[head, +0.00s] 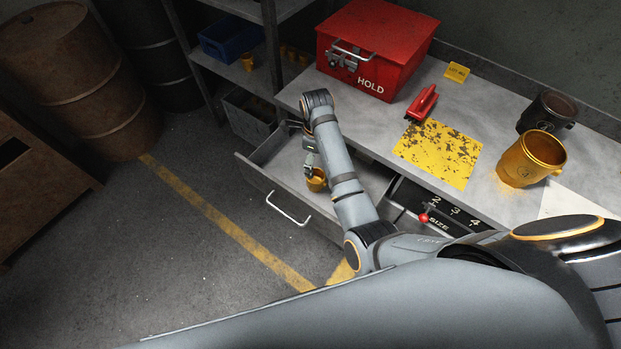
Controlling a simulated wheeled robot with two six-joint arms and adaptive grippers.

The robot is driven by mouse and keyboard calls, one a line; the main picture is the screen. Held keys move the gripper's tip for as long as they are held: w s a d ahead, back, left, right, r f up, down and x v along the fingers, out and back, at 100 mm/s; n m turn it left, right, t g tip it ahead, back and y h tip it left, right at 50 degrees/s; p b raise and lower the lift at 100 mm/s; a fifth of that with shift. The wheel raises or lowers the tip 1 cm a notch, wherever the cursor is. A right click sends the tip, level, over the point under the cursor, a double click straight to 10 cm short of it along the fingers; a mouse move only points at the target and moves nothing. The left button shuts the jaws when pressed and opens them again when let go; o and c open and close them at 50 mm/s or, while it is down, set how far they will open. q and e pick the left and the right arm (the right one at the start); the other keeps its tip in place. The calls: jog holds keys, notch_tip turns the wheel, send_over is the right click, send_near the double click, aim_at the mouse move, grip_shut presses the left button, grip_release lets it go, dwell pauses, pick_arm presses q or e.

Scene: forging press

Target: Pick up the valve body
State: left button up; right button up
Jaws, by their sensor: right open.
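A small brass-coloured, cup-shaped piece (317,181), which looks like the valve body, is in the open grey drawer (262,178) under the bench. My right gripper (310,172) reaches down into the drawer right beside this piece. It is open, and its fingers are small and partly hidden by my forearm. I cannot tell whether a finger touches the piece. Similar small brass pieces (248,62) stand on the shelf at the back. My left gripper is not in view.
A size panel with a red knob (423,217) is right of the drawer.

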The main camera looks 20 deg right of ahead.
send_near(316, 178)
jog(key=shift+s+a+f, duration=0.4)
jog(key=shift+s+f, duration=0.45)
jog(key=shift+f, duration=1.2)
jog(key=shift+s+f, duration=0.1)
jog(key=shift+f, duration=1.25)
jog(key=shift+r, duration=0.1)
jog(key=c, duration=1.6)
pick_arm(q)
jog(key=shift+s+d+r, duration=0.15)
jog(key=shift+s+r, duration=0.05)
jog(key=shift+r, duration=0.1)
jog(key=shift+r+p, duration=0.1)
jog(key=shift+p, duration=0.25)
pick_arm(e)
jog(key=shift+r, duration=0.1)
pick_arm(q)
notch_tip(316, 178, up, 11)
jog(key=p, duration=1.1)
pick_arm(e)
notch_tip(316, 178, up, 10)
